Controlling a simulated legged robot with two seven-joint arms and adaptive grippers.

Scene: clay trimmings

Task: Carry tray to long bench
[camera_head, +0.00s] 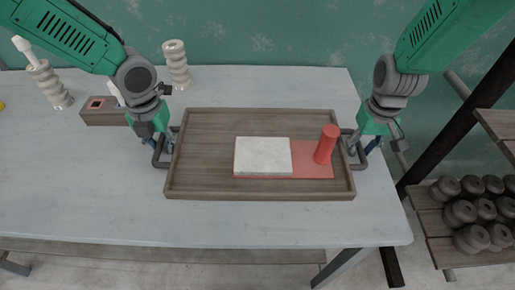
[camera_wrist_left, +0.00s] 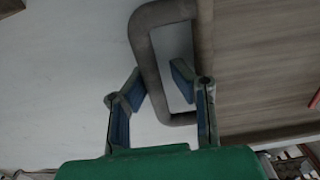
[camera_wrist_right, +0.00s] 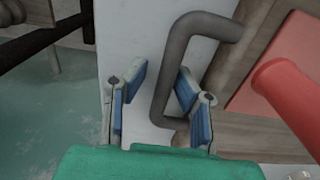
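The wooden tray (camera_head: 260,191) lies on the pale bench (camera_head: 110,210), with a dark handle at each short end. On it are a red mat (camera_head: 312,171), a white slab (camera_head: 262,156) and an upright red cylinder (camera_head: 326,145). My left gripper (camera_head: 157,140) is at the left handle (camera_head: 160,151); in the left wrist view its fingers (camera_wrist_left: 155,92) are apart with the handle bar (camera_wrist_left: 148,60) between them. My right gripper (camera_head: 366,146) is at the right handle (camera_head: 357,150); in the right wrist view its fingers (camera_wrist_right: 160,83) are apart around the handle bar (camera_wrist_right: 168,75).
Ridged pale clay pieces (camera_head: 177,65) and a small wooden box (camera_head: 103,112) stand at the back left of the bench. A shelf rack (camera_head: 440,225) with several dark rounded pieces (camera_head: 465,212) stands to the right. The bench front is clear.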

